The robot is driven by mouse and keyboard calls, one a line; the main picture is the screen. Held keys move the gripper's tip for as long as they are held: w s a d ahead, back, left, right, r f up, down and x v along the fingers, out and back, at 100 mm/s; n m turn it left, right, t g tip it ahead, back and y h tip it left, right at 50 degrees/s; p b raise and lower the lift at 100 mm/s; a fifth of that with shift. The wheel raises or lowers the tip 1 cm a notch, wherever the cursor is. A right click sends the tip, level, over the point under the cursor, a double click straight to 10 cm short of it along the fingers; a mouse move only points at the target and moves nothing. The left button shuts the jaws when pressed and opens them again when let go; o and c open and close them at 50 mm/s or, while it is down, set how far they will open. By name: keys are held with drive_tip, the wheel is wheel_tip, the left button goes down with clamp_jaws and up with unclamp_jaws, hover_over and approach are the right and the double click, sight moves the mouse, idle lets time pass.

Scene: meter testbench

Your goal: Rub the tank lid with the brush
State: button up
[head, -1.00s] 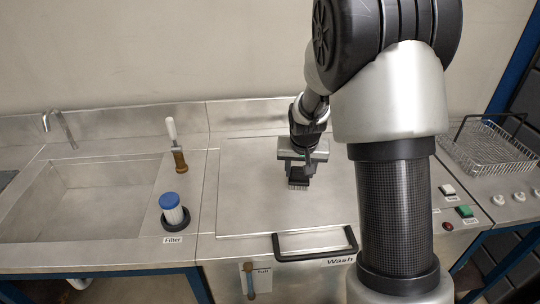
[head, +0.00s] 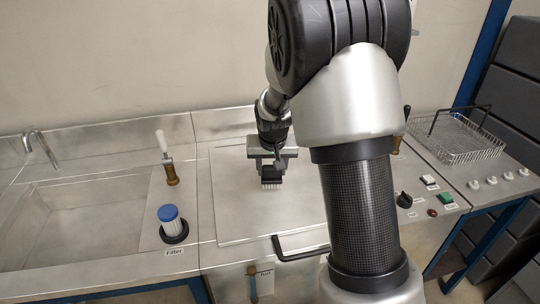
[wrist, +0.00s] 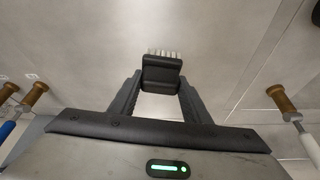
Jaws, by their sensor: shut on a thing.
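The tank lid (head: 241,217) is a flat square metal plate in the middle of the bench, with a black bar handle (head: 300,247) at its front edge. My gripper (head: 271,168) is over the lid and shut on a dark brush (head: 271,178), bristles away from the palm. In the wrist view the brush (wrist: 162,76) sits between the two fingers, with pale bristles at its far side. In the head view the bristles are at or just above the lid; I cannot tell whether they touch. My arm hides the lid's right part.
A sink (head: 75,225) with a tap is farther left. A wire basket (head: 455,140) and control buttons (head: 446,198) are at right.

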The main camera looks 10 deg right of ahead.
drive_tip(key=shift+a+r+p, duration=0.1)
drive_tip(key=shift+r+p, duration=1.3)
drive_tip(key=shift+r, duration=1.15)
